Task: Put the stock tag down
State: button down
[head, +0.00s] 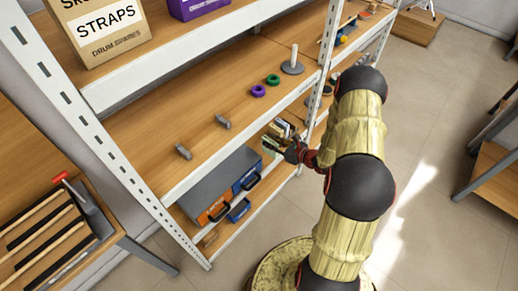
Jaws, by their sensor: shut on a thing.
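My gripper (277,139) is at the front edge of the shelving unit, near the middle of the picture and above the drawer cabinet's right end. It is small in the head view, and its fingers are hard to make out. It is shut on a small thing. A pale greenish piece at the fingers, apparently the stock tag (269,147), shows there. Its face and any writing cannot be read. I cannot tell whether it touches the shelf.
The middle shelf (180,120) bears two grey clips (223,121), a purple ring (258,91), a green ring (273,79) and a grey peg stand (292,66). White uprights (325,50) bound the shelves.

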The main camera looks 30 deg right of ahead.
jog(key=w+f, duration=0.1)
jog(key=w, duration=0.1)
jog(key=w+f+b, duration=0.1)
jog(key=w, duration=0.1)
jog(key=shift+a+f, duration=0.1)
jog(key=shift+w+f+b, duration=0.7)
jog(key=shift+w+f, duration=0.1)
jog(key=shift+f, duration=0.6)
jog(key=shift+w+f+b, duration=0.75)
jog(key=shift+w+f, duration=0.05)
jog(key=shift+f, duration=0.6)
jog(key=shift+w+f+b, duration=0.7)
jog(key=shift+w+f, duration=0.1)
jog(key=shift+f, duration=0.6)
jog(key=shift+f, duration=0.1)
jog(key=shift+f, duration=0.1)
jog(key=c, duration=1.7)
grip_release()
